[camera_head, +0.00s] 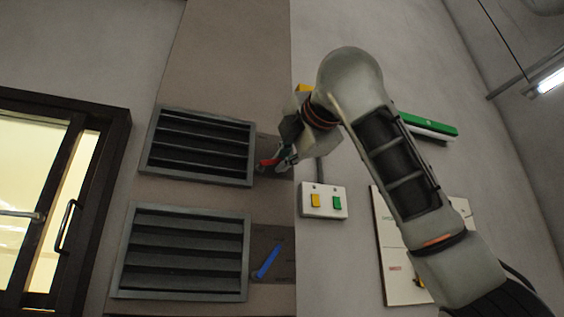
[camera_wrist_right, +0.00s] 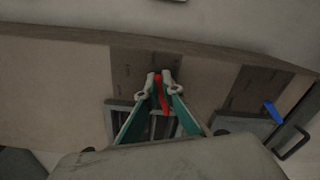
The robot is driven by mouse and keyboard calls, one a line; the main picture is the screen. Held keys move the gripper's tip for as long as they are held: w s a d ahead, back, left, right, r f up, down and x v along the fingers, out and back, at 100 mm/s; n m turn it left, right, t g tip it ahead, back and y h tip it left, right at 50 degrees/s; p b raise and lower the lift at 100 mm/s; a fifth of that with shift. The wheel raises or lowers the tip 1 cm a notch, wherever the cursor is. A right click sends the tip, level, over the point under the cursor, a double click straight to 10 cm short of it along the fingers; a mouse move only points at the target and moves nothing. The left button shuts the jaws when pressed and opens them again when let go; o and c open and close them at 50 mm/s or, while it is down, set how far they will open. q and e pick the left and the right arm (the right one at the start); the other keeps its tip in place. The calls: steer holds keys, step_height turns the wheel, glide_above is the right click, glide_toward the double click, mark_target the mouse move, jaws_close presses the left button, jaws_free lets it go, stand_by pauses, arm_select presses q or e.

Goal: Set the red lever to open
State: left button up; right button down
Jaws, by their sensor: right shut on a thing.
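The red lever (camera_head: 268,163) sits on a dark plate to the right of the upper louvred vent (camera_head: 197,146). My right gripper (camera_head: 283,160) is at the lever, reaching in from the right. In the right wrist view the red lever (camera_wrist_right: 161,93) lies between the two fingertips of my right gripper (camera_wrist_right: 161,82), which is shut on it. The gripper hides part of the lever and its plate in the head view. My left gripper is in neither view.
A blue lever (camera_head: 269,261) sits beside the lower louvred vent (camera_head: 182,252). A switch box (camera_head: 324,201) with yellow and green buttons is right of the column. A door (camera_head: 60,200) stands at the left. A green bar (camera_head: 428,124) and a white board (camera_head: 395,250) are on the right wall.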

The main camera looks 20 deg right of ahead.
stand_by(0.3)
steer(key=c, duration=2.2)
jaws_free()
steer(key=shift+s, duration=0.2)
steer(key=s, duration=1.1)
steer(key=shift+s+d, duration=0.25)
steer(key=shift+s, duration=0.1)
